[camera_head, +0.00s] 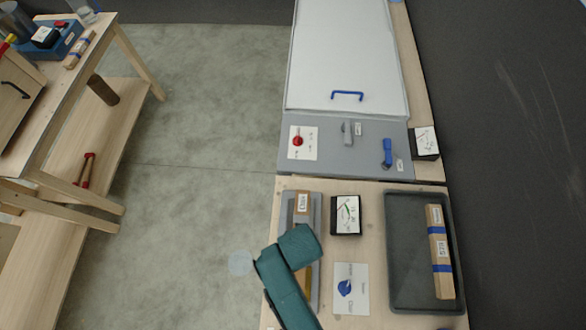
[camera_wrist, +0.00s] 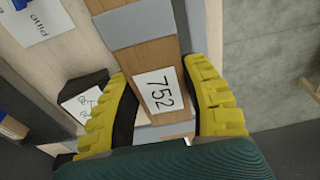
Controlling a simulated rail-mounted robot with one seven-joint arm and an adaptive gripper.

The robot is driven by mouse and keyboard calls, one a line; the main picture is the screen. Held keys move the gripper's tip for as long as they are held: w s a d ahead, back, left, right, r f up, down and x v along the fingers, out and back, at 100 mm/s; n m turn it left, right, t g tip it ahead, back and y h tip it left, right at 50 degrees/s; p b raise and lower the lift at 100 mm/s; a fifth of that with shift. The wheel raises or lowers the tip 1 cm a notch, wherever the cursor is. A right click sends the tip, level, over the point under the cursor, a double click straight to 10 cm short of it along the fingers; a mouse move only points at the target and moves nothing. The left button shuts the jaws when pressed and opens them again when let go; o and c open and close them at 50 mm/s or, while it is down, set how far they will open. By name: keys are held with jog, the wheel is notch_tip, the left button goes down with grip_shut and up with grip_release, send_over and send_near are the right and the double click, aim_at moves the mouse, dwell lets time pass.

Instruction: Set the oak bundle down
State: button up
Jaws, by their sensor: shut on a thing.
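The oak bundle (camera_wrist: 150,60) is a long brown wood piece with grey bands and a white label reading 752. It passes between the yellow fingers of my gripper (camera_wrist: 158,72), which is shut on it. In the head view the labelled end of the bundle (camera_head: 303,202) shows past my teal wrist, which hides its middle. The bundle lies over a narrow grey tray (camera_head: 318,222) on the left of the near wooden bench. I cannot tell whether it touches the tray.
A dark tray (camera_head: 398,270) at the right holds a pale bundle with blue bands (camera_head: 440,252). Between the trays are a black box (camera_head: 346,215) and a card with a blue item (camera_head: 350,290). Beyond stands a grey panel with a blue-handled lid (camera_head: 347,95). Another wooden bench (camera_head: 70,85) stands left.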

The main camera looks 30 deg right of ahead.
notch_tip(320, 180, down, 8)
jog(key=shift+s+a+r+b, duration=0.1)
jog(key=shift+a+b, duration=0.05)
jog(key=shift+b, duration=0.15)
jog(key=o, duration=1.2)
